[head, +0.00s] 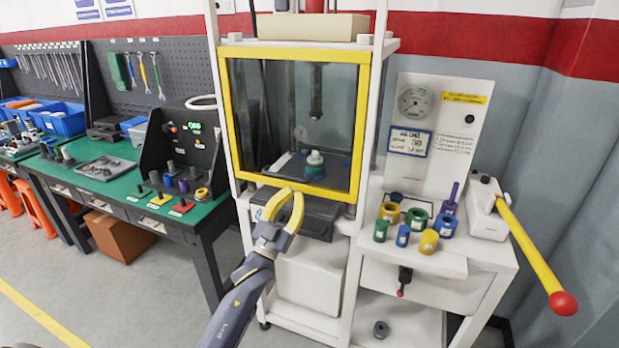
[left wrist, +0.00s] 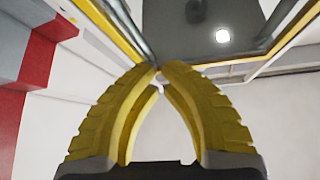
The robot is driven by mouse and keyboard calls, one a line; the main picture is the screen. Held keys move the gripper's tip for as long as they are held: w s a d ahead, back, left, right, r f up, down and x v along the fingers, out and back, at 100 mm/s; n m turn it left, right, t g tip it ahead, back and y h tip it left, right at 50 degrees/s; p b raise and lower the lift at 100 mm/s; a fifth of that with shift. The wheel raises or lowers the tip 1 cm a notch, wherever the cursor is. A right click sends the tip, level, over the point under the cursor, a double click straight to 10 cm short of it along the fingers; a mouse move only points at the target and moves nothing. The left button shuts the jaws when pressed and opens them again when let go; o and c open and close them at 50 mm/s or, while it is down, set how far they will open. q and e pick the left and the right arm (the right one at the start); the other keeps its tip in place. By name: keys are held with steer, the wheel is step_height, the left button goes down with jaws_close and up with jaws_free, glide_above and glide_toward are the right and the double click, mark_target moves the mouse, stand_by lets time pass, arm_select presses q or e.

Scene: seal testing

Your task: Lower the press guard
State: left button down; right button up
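The press guard (head: 292,187) is a clear panel in a yellow frame, upright in front of the press chamber. Its lower bar is just above the dark press base (head: 318,222). My left gripper (head: 293,192) is at this lower bar, left of its middle. In the left wrist view the tips of my left gripper (left wrist: 158,68) come together close to the yellow guard frame (left wrist: 122,38); I cannot tell if they touch it. Behind the panel, a white and teal piece (head: 315,163) sits under the press ram (head: 317,92). My right gripper is not in view.
Right of the press, a white stand holds a gauge panel (head: 432,135), several coloured cylinders and rings, and a yellow lever (head: 530,250) with a red knob. To the left, a green bench (head: 110,185) carries a black control box (head: 187,150). The floor in front is clear.

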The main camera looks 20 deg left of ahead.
arm_select(q)
steer(key=w+r+g+y, duration=0.1)
steer(key=w+r, duration=0.3)
steer(key=w, duration=0.6)
steer(key=shift+w+a+f, duration=0.1)
steer(key=shift+a+f, duration=0.05)
steer(key=shift+f, duration=0.8)
steer(key=shift+a+f, duration=0.15)
steer(key=shift+f, duration=0.8)
